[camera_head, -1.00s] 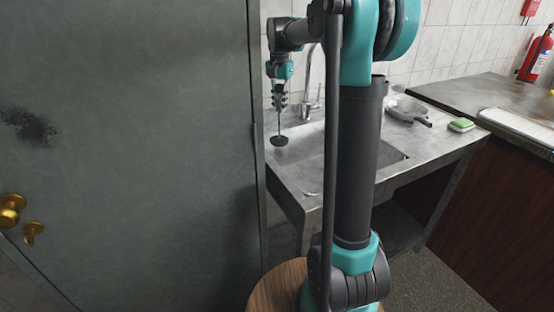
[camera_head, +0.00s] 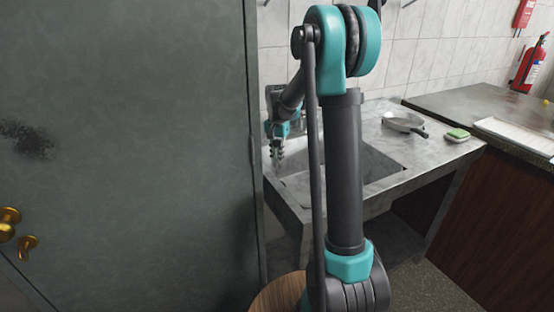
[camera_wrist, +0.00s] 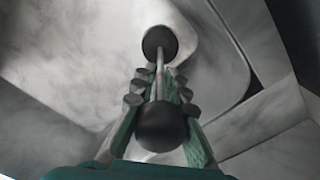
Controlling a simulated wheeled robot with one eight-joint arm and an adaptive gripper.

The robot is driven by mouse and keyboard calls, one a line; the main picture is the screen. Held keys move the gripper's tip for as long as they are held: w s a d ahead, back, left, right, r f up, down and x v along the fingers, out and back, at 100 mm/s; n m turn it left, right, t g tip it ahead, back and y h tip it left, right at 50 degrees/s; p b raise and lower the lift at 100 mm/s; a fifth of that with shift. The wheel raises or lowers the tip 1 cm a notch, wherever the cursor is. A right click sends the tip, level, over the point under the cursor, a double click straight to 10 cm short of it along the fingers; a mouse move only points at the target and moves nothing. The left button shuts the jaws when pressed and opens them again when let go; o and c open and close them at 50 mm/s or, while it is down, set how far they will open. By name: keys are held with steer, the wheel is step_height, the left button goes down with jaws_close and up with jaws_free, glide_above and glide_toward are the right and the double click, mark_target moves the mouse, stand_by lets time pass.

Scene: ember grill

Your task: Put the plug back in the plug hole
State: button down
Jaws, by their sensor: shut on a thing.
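The plug is a dark disc (camera_wrist: 160,42) on a thin metal rod with a black ball at its near end (camera_wrist: 162,125). My gripper (camera_wrist: 158,82) is shut on the rod, between ball and disc, in the wrist view. In the head view my gripper (camera_head: 277,160) points down at the left end of the sink basin (camera_head: 372,166). The disc does not show there; it is hidden low in the basin. The plug hole is not visible in either view, and I cannot tell whether the disc touches the basin floor.
The closed grey door (camera_head: 130,130) stands close to the left of my gripper. A pan (camera_head: 404,122) and a green sponge (camera_head: 457,135) lie on the drainboard to the right. A tiled wall (camera_head: 430,50) is behind the sink.

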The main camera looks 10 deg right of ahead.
mark_target(276, 143)
steer(key=shift+f, duration=0.6)
steer(key=c, duration=1.5)
jaws_free()
steer(key=shift+c, duration=0.2)
step_height(276, 143, up, 12)
steer(key=shift+r, duration=0.15)
